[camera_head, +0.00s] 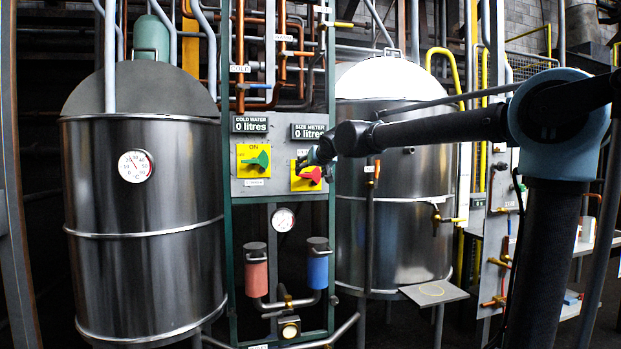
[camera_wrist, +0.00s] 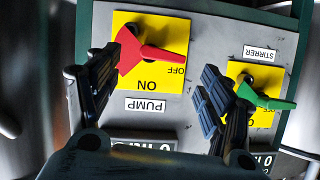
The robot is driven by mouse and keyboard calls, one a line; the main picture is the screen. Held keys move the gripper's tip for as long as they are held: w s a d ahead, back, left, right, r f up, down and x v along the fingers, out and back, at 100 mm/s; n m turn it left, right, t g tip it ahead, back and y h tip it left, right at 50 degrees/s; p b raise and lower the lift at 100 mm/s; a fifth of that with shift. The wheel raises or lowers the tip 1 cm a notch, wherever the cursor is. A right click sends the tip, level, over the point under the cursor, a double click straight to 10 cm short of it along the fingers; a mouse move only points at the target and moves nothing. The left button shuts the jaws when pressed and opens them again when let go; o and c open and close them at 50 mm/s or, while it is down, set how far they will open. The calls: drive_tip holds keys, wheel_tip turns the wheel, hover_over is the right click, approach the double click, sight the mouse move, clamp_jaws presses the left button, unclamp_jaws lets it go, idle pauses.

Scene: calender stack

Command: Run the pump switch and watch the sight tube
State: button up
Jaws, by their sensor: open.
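The red pump switch (camera_wrist: 150,55) sits on a yellow plate marked ON and OFF, above a PUMP label in the wrist view, which shows the panel upside down. Its narrow end points right, near OFF. In the head view the switch (camera_head: 312,174) is partly behind my gripper (camera_head: 312,160). My gripper (camera_wrist: 162,72) is open, its fingers on either side of the switch; the left fingertip overlaps the switch's left end, and I cannot tell if they touch. A slim vertical tube (camera_head: 370,225) stands before the right tank; I cannot tell if it is the sight tube.
The green stirrer switch (camera_wrist: 265,97) is close by my right finger. Two displays, cold water (camera_head: 250,125) and size meter (camera_head: 308,132), read 0 litres. Steel tanks (camera_head: 140,250) (camera_head: 405,240) flank the green-framed panel. Pipes and a small shelf (camera_head: 433,293) stand nearby.

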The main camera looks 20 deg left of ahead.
sight(306, 175)
drive_tip(key=shift+x, duration=2.7)
drive_tip(key=c, duration=1.1)
